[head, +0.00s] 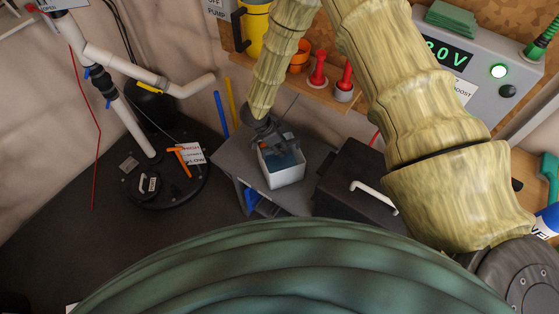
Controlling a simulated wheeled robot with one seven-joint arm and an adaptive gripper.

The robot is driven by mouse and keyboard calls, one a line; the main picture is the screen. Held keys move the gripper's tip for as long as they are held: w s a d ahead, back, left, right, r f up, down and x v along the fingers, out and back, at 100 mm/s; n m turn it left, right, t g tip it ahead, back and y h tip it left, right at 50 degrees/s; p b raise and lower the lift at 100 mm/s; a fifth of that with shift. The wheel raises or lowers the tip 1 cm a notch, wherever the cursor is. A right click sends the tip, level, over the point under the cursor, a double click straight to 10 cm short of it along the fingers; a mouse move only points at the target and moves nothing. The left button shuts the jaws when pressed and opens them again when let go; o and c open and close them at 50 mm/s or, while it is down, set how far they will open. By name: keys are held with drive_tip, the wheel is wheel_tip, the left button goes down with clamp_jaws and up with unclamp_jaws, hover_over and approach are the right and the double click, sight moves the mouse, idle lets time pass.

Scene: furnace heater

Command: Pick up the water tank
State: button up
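No thing in the head view is clearly marked as the water tank. A small white open-topped box (285,173) stands on a grey stand (234,158) near the middle, with something blue and dark inside. My gripper (280,143) points down at the box's top opening, and its fingers overlap the rim and the contents in the picture. The fingers are small and dark, so I cannot tell whether they are open or shut, or whether they touch anything.
A black box with a white handle (374,196) is right of the white box. A round black floor lid (140,192) with white pipes (132,128) is at left. A wooden shelf (290,85) holds red-handled items behind my arm. Dark floor is clear at lower left.

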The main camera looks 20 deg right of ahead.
clamp_jaws()
drive_tip(key=shift+r, duration=0.1)
idle(0.6)
